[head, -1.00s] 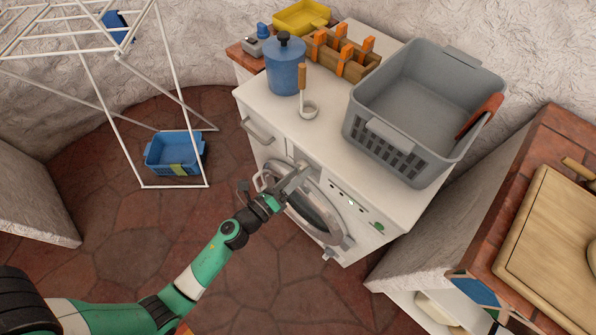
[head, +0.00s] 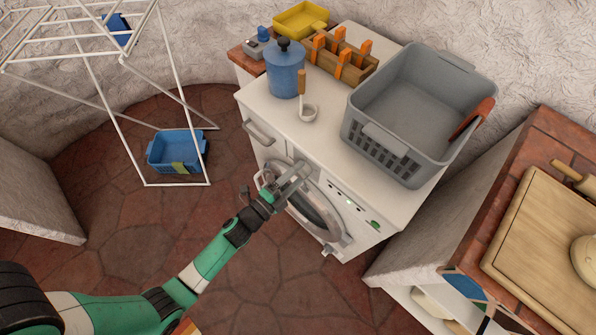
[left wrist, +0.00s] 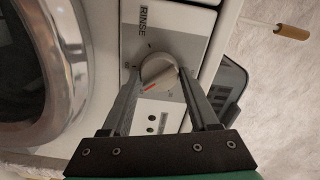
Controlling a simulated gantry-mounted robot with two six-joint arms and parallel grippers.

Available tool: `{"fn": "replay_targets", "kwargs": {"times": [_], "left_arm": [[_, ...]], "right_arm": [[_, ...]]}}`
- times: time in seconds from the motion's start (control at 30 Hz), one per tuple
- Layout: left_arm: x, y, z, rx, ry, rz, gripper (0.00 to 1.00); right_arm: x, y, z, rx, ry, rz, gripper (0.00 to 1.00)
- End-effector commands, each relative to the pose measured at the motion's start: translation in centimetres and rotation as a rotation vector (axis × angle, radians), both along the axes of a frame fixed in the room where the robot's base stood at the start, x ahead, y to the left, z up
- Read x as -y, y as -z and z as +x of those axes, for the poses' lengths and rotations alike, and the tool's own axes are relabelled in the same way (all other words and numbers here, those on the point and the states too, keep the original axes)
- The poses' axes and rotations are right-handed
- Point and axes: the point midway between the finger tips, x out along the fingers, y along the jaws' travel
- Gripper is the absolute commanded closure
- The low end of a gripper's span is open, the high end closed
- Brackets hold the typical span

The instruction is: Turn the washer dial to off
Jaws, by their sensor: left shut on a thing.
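The washer (head: 345,215) stands below the white counter top, with its round door (head: 318,212) facing me. My left gripper (head: 296,176) reaches its front at the upper left of the door, and hides the dial in the head view. In the left wrist view, the pale round dial (left wrist: 160,70) sits between the two fingers of my left gripper (left wrist: 160,78), which is shut on it. A red mark on the dial points to the lower left in that view. The word RINSE is printed beyond the dial. My right gripper is not in view.
A grey basket (head: 415,112), a blue canister (head: 285,72), a ladle (head: 308,112) and a wooden caddy (head: 342,60) stand on top. A white drying rack (head: 116,130) and blue basket (head: 178,150) are at left. A counter (head: 530,170) stands at right.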

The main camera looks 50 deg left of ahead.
Motion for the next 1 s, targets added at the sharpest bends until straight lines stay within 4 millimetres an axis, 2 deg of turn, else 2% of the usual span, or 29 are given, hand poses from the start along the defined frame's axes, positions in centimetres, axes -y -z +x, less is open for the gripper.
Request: {"fn": "replay_targets", "kwargs": {"times": [1.0], "left_arm": [[-0.2, -0.3, 0.0, 0.072, -0.001, -0.962, 0.95]], "right_arm": [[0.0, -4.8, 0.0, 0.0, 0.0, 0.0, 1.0]]}}
